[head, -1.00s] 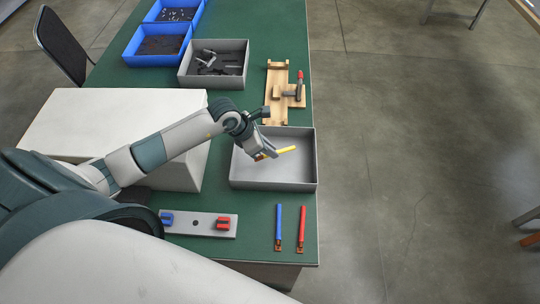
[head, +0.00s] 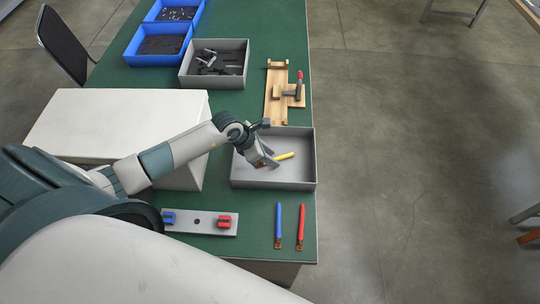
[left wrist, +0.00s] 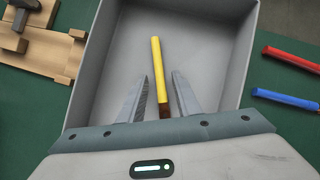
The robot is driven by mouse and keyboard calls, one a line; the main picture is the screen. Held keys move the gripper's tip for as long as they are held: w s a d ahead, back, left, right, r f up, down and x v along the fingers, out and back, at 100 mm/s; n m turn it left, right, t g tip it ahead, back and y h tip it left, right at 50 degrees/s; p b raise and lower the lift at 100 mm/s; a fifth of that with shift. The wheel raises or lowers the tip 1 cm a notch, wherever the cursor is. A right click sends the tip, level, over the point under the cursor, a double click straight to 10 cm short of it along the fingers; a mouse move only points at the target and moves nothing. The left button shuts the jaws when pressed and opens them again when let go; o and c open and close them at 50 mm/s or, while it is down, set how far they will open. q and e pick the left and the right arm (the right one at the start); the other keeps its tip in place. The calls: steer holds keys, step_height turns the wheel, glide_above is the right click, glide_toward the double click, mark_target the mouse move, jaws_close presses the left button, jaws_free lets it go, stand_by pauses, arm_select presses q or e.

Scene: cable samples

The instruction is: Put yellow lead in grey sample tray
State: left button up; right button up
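The yellow lead (head: 285,156) is in the grey sample tray (head: 308,185), apparently resting on its floor. In the left wrist view the yellow lead (left wrist: 159,70) points away from me, its brown end between my fingers. My left gripper (head: 272,161) is over the left part of the tray. In the left wrist view the left gripper (left wrist: 160,78) is open, with a gap on each side of the lead. The tray's wall (left wrist: 248,55) stands around them. My right gripper is not in view.
A blue lead (head: 279,225) and a red lead (head: 301,226) lie on the green table in front of the tray. A grey strip (head: 197,222) with blue and red clips lies left of them. A wooden fixture (head: 276,95) stands behind the tray; a white block (head: 110,120) is left.

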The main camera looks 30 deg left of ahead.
arm_select(q)
steer(key=shift+r, duration=0.1)
steer(key=shift+a, duration=0.1)
steer(key=b+v, duration=0.3)
steer(key=v, duration=0.9)
stand_by(0.4)
